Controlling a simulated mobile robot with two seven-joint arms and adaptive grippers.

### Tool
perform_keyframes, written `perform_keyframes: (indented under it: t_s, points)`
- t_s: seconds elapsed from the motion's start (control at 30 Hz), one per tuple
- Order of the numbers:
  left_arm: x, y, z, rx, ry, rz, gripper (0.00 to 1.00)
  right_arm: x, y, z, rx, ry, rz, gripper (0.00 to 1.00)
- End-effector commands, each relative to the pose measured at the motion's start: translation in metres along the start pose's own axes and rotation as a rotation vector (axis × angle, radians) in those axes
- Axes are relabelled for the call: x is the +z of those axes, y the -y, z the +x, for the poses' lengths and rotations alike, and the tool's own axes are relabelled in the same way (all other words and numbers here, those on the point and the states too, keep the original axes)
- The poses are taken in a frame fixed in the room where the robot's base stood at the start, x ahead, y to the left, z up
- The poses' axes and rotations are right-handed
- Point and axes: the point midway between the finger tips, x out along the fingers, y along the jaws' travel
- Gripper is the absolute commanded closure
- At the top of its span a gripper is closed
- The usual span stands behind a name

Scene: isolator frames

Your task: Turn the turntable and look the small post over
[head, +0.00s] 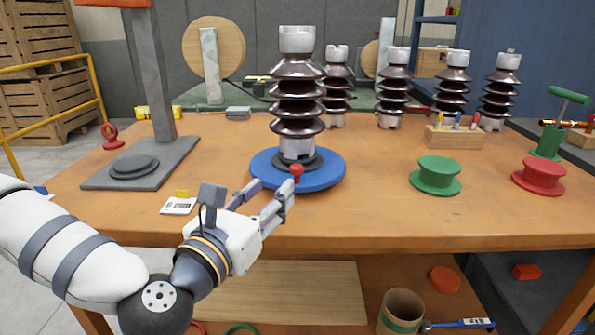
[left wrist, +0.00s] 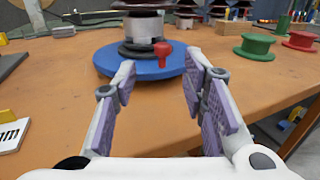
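The blue round turntable (head: 325,173) lies on the wooden table near its front edge. A small post (head: 298,95) with dark brown ribs and grey ends stands upright on the dark hub at its middle. A red knob (head: 296,172) stands on the turntable's near rim. My left gripper (head: 268,193) is open at the turntable's near edge, pointing at the knob. In the left wrist view the knob (left wrist: 162,50) shows just beyond and between the spread fingertips (left wrist: 158,68), with nothing between the finger pads. Only the post's foot (left wrist: 143,25) shows there. My right gripper is not in view.
Several similar ribbed posts (head: 394,88) stand at the back. A grey stand (head: 140,163) is left of the turntable. A green spool (head: 436,175) and a red spool (head: 539,176) are to the right. The table front right of my gripper is clear.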

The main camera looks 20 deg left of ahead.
Motion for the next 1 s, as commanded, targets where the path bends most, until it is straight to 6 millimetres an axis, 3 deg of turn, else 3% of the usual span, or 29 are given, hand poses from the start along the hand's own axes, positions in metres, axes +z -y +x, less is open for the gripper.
perform_keyframes:
  t_s: [0.2, 0.4, 0.57, 0.8, 0.97, 1.0]
  points:
    - [0.001, 0.001, 0.054, -0.001, 0.001, 0.008, 0.61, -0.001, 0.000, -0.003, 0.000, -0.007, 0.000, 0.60]
    - [0.000, 0.002, 0.095, -0.002, -0.002, 0.007, 0.61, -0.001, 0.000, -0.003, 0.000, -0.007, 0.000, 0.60]
    - [-0.001, 0.002, 0.108, -0.004, -0.003, 0.005, 0.61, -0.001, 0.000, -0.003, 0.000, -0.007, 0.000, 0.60]
    - [-0.001, 0.002, 0.110, -0.004, -0.005, 0.006, 0.61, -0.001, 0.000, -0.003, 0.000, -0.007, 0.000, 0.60]
    - [-0.001, 0.002, 0.109, -0.004, -0.005, 0.006, 0.97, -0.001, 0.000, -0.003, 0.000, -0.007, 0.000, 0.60]
    - [-0.001, 0.002, 0.109, -0.004, -0.005, 0.006, 1.00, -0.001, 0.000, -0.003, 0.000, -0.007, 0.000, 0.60]
